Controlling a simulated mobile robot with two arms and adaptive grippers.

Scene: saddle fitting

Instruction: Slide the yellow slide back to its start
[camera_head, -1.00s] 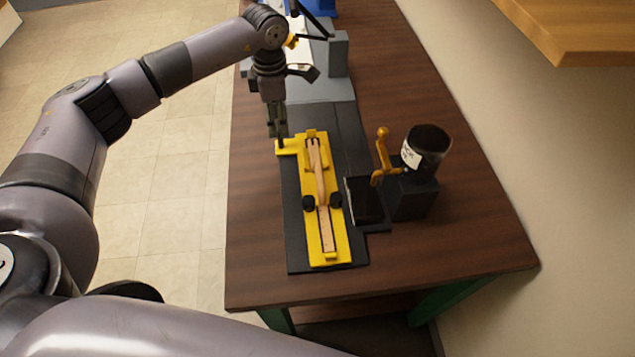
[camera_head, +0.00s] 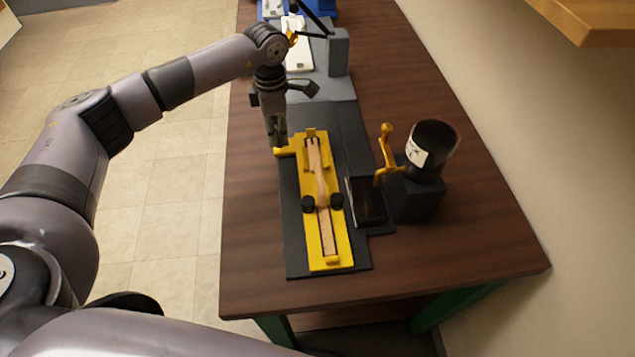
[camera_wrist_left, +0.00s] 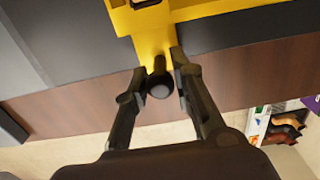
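The yellow slide (camera_head: 341,247) lies lengthwise on a long dark base plate (camera_head: 296,240) on the table. A pale wooden part with a narrow neck (camera_head: 320,180) lies along it, between two black round knobs. A yellow side tab (camera_head: 284,151) sticks out left near the slide's far end; it also shows in the left wrist view (camera_wrist_left: 152,42). A dark round-ended knob (camera_wrist_left: 160,85) stands on the tab. My left gripper (camera_head: 276,143) is at the tab; in the wrist view its fingers (camera_wrist_left: 160,68) are apart, one on each side of the knob. Finger contact is unclear. My right gripper is out of view.
Right of the slide stand a dark block with a yellow lever (camera_head: 387,150) and a black cylinder (camera_head: 433,144) with a white label. A grey fixture (camera_head: 338,55) stands at the far end. The near table top (camera_head: 440,255) is clear. A wooden shelf (camera_head: 592,18) overhangs upper right.

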